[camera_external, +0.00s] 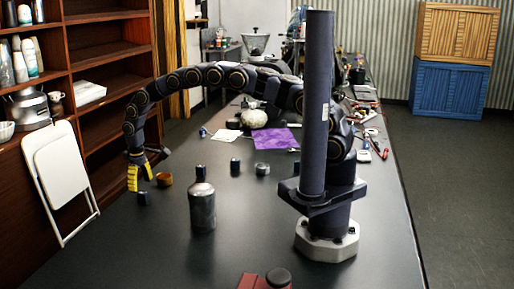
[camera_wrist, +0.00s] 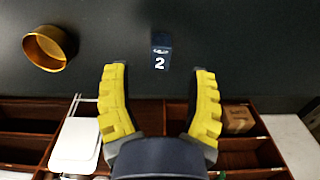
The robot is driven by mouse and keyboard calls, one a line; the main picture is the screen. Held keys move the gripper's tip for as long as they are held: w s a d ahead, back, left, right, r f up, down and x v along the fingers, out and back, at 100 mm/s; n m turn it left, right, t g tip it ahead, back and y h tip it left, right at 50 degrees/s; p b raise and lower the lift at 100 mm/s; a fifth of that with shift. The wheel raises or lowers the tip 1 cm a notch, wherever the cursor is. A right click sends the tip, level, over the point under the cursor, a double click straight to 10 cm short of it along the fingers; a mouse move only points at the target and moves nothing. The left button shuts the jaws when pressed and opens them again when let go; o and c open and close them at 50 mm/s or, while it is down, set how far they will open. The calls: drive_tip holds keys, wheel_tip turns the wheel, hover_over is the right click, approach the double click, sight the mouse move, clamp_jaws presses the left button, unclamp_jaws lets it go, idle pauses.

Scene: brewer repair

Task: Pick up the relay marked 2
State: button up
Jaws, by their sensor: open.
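The relay marked 2 (camera_wrist: 161,54) is a small dark block with a white "2" on its face. In the wrist view it stands on the dark tabletop, centred just beyond the gap between my fingertips. My gripper (camera_wrist: 159,70) has yellow ribbed fingers spread wide, with nothing between them. In the external view my gripper (camera_external: 139,177) hangs low at the left edge of the table. A small dark block (camera_external: 144,199), which looks like the same relay, stands just below and beside the fingertips; its marking cannot be read there.
A copper-coloured ring or cup (camera_wrist: 48,48) lies left of the relay; it also shows in the external view (camera_external: 164,180). A dark metal bottle (camera_external: 202,211) stands nearer the camera. Other small dark parts (camera_external: 235,167) stand farther right. Shelves (camera_wrist: 240,155) and a white folding chair (camera_external: 61,168) flank the table.

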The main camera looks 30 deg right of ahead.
sight(143, 193)
wheel_tip(143, 193, down, 4)
drive_tip(key=shift+s+r, duration=0.1)
drive_tip(key=shift+r, duration=0.05)
clamp_jaws()
drive_tip(key=shift+r, duration=0.1)
idle(0.3)
